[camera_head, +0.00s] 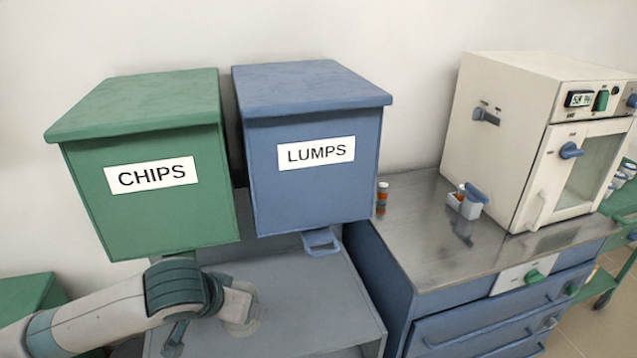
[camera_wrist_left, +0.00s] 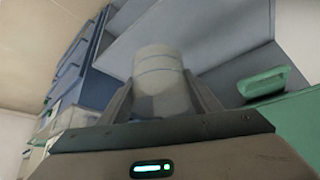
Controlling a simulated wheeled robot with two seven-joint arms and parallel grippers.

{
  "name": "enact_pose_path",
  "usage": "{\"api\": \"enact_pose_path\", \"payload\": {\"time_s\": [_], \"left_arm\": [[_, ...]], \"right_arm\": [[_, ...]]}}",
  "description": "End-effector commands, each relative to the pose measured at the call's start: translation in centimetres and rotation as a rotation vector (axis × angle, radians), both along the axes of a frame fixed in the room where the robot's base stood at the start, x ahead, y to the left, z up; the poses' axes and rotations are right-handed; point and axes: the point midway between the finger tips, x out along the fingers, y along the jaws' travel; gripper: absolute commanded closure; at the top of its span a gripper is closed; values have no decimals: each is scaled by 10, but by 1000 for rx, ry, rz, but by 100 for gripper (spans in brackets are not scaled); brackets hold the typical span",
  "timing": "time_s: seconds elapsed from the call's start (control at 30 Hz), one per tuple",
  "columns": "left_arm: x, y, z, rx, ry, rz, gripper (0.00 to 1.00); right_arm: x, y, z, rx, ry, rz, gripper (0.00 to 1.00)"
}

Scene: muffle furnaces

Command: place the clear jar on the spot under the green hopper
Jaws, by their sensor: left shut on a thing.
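The green hopper (camera_head: 160,215), labelled CHIPS, is at the left in the head view. My left gripper (camera_head: 215,300) is below its front edge, over the grey shelf (camera_head: 300,290). In the left wrist view the pale, see-through jar (camera_wrist_left: 160,80) stands between the two fingers of my left gripper (camera_wrist_left: 163,100), which is shut on it. In the head view the jar (camera_head: 242,310) shows only faintly beside the gripper. The spot under the hopper is hidden. My right gripper is out of view.
Further right is a blue cabinet with a metal top (camera_head: 430,240), carrying a white furnace (camera_head: 500,130) and small bottles (camera_head: 382,198).

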Motion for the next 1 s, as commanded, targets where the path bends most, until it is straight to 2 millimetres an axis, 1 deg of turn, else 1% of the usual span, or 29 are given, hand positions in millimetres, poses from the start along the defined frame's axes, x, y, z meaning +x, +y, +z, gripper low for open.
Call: {"api": "enact_pose_path", "payload": {"time_s": [0.03, 0.1, 0.2, 0.3, 0.47, 1.0], "left_arm": [[5, 10, 14, 2, -7, 50, 65], [8, 23, 28, 2, -5, 120, 65], [10, 36, 43, 0, -2, 194, 65], [11, 44, 52, -1, -1, 243, 65], [11, 49, 57, -1, 2, 274, 65], [12, 49, 57, -2, 2, 271, 65]], "right_arm": [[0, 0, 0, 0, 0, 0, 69], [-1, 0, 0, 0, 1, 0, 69], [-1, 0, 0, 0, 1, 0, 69], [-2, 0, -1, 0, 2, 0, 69], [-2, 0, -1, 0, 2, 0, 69], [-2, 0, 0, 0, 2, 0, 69]]}}
